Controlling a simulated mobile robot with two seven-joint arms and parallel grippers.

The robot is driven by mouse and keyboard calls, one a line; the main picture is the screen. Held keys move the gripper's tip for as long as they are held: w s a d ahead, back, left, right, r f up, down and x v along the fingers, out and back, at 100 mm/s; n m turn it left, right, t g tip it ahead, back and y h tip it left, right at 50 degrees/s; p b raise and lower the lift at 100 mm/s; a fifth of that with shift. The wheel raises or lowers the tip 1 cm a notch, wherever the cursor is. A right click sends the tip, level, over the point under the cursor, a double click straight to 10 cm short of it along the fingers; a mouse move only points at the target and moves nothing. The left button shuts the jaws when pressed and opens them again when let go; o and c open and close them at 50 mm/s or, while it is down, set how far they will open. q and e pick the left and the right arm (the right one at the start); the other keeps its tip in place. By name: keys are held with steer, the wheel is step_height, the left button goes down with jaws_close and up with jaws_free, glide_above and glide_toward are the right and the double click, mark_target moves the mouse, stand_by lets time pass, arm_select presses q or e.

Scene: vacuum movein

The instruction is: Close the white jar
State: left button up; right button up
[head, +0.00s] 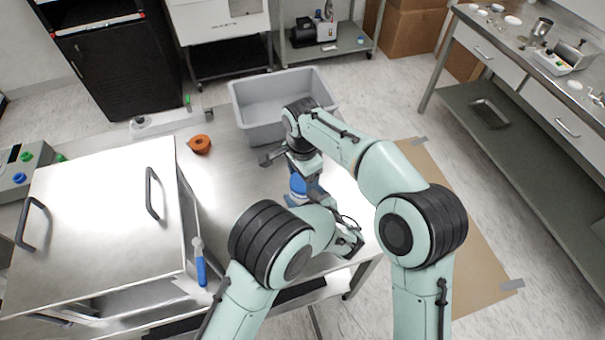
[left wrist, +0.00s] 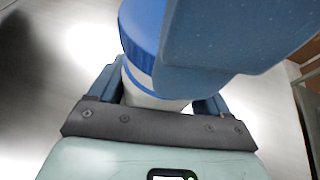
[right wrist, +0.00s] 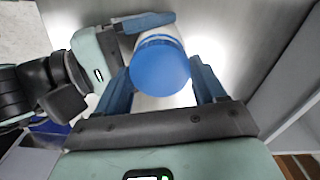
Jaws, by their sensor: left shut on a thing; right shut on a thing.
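The white jar with its blue lid (head: 298,184) is on the metal table, largely hidden by my arms in the head view. In the left wrist view, my left gripper (left wrist: 156,98) is shut on the white jar body (left wrist: 150,101), below the blue lid (left wrist: 143,28). In the right wrist view, my right gripper (right wrist: 161,86) is shut around the blue lid (right wrist: 160,71). The lid sits on or right at the top of the jar; I cannot tell whether it is fully seated.
A grey bin (head: 255,125) stands behind the jar. An orange ring-shaped object (head: 200,144) lies to its left. A large metal box with handles (head: 95,220) fills the left side of the table. The table between the box and my arms is mostly clear.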

steer(key=shift+f, duration=0.6)
stand_by(0.4)
arm_select(q)
jaws_close()
arm_select(e)
steer(key=o, duration=1)
steer(key=shift+c, duration=0.2)
steer(key=shift+o, duration=0.2)
steer(key=shift+s, duration=0.1)
